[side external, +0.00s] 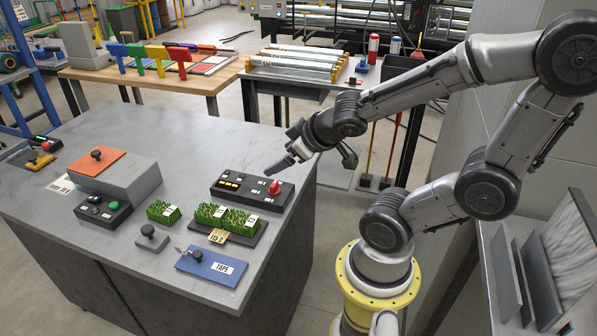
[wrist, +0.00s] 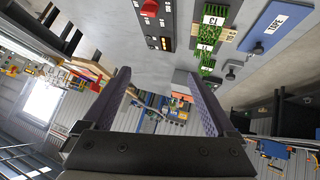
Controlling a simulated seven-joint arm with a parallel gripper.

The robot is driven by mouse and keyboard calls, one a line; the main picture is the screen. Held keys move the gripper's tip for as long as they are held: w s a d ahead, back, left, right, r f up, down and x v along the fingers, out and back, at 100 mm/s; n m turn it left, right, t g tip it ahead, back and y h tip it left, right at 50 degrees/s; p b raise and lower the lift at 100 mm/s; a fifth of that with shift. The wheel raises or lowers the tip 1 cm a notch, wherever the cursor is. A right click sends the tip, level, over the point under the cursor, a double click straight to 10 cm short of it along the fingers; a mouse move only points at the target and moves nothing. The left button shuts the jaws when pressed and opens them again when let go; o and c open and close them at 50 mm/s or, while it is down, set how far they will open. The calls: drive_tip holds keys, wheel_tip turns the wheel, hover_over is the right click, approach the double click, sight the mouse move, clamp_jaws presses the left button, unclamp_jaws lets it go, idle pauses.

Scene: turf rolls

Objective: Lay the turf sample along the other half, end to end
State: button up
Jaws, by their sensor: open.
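One short green turf piece (side external: 160,213) lies by itself on the grey table, left of a dark tray (side external: 236,240). Two more turf pieces, a left one (side external: 206,215) and a right one (side external: 242,215), lie end to end on the tray. Each bears a small white label; I cannot tell which piece is the sample. Turf also shows at the upper right of the wrist view (wrist: 228,34). My gripper (side external: 276,168) is open and empty, in the air near the black control box, behind and right of the turf. Its two fingers frame the wrist view (wrist: 152,76).
The control box (side external: 252,191) has a red knob. A blue TAPE plate (side external: 205,265) and a small grey knobbed block (side external: 151,238) lie in front of the turf. A grey block with an orange top (side external: 100,168) stands left.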

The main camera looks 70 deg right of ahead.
drive_tip(key=s+a+r+n+g+y, duration=0.1)
drive_tip(key=s+a+r+g+y, duration=0.1)
drive_tip(key=s+a+r, duration=0.3)
drive_tip(key=s+a+y, duration=0.1)
drive_tip(key=s+a, duration=0.1)
drive_tip(key=a, duration=0.2)
drive_tip(key=shift+s+a+g+y, duration=0.25)
drive_tip(key=shift+a+g+y, duration=0.15)
